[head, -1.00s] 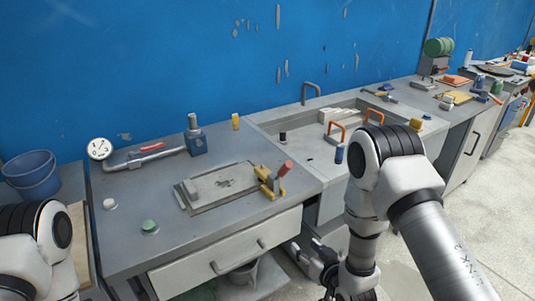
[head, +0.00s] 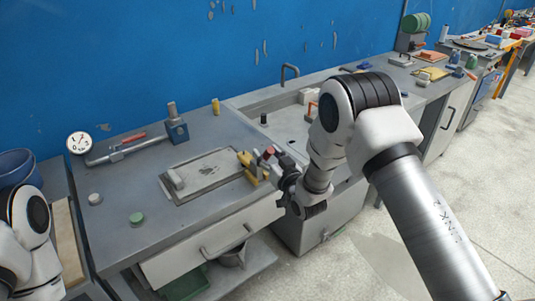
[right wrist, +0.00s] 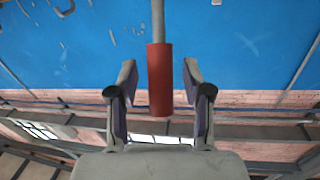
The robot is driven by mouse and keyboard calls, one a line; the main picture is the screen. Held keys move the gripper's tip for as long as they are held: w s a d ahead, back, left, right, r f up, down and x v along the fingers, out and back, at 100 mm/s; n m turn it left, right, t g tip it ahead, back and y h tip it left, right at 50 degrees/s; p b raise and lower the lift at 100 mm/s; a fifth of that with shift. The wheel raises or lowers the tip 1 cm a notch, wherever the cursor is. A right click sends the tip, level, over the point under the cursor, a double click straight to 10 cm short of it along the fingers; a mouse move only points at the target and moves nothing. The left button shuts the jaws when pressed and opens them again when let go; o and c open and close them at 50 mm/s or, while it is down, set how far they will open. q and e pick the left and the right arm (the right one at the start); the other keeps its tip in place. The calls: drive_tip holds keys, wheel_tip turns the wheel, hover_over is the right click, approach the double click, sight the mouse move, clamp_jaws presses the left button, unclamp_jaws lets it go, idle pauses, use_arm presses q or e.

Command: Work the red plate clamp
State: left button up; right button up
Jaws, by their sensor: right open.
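The plate clamp has a yellow body (head: 250,165) and a red grip (head: 268,152). It stands at the right edge of the grey plate (head: 205,172) on the bench. In the right wrist view the red grip (right wrist: 160,82) hangs from a grey rod, between the two fingers of my right gripper (right wrist: 158,88). The fingers are open, with a gap on both sides of the grip. In the head view my right gripper (head: 282,163) is close beside the clamp and partly hidden by its own arm. My left gripper is out of view.
A blue vise-like block (head: 177,131) with a pipe, a round gauge (head: 79,142), a green knob (head: 136,218) and a white knob (head: 95,198) are on the bench. A sink recess with a tap (head: 289,72) lies to the right. A drawer (head: 205,250) is below.

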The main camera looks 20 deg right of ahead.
drive_tip(key=shift+w+f, duration=0.1)
clamp_jaws()
drive_tip(key=shift+w+a+r, duration=0.1)
drive_tip(key=shift+w+r, duration=0.05)
drive_tip(key=shift+r, duration=0.1)
unclamp_jaws()
drive_tip(key=shift+g, duration=0.3)
drive_tip(key=v, duration=1.2)
drive_tip(key=shift+a, duration=0.1)
